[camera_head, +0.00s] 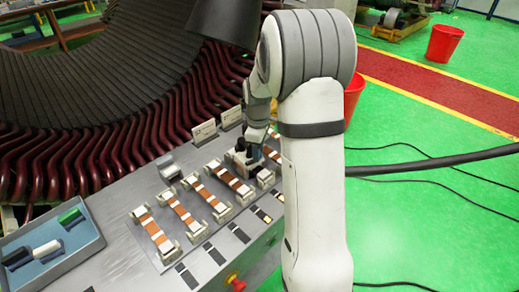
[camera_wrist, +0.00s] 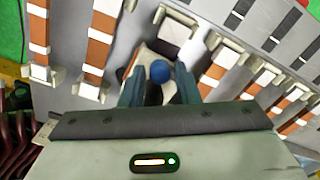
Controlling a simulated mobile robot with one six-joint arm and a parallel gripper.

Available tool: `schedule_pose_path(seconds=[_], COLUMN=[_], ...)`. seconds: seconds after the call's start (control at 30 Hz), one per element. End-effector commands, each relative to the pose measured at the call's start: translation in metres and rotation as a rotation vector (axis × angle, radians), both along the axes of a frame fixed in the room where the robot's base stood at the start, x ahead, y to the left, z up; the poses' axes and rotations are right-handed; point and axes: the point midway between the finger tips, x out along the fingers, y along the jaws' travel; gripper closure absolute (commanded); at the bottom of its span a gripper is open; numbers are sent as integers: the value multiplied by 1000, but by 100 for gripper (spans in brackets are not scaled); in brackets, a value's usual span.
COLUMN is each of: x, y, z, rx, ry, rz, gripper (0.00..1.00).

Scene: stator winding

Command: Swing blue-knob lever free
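The blue knob (camera_wrist: 157,71) shows in the wrist view between the two fingers of my gripper (camera_wrist: 160,76). Narrow gaps seem to remain beside the knob, so the fingers look open around it rather than closed on it. The lever's arm under the knob is mostly hidden by the fingers and gripper body. In the head view my gripper (camera_head: 254,152) points down at the far end of the row of fixtures on the grey bench, and I cannot make out the knob there.
Clamped copper-coloured bars (camera_head: 187,215) stand in a row on the bench. A blue tray (camera_head: 88,252) with green, white and black blocks lies at the lower left. The large stator (camera_head: 60,85) rises behind. Red buckets (camera_head: 443,43) stand on the floor.

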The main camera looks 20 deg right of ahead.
Motion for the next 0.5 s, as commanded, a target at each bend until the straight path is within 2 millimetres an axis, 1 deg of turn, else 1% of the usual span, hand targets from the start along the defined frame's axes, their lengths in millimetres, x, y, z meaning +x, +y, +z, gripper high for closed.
schedule_pose_path(seconds=[0.03, 0.33, 0.5], x=[0, 0, 0], y=[0, -1, -1], z=[0, 0, 0], rx=[0, 0, 0], ry=[0, 0, 0], rz=[0, -1, -8], gripper=[76, 100, 100])
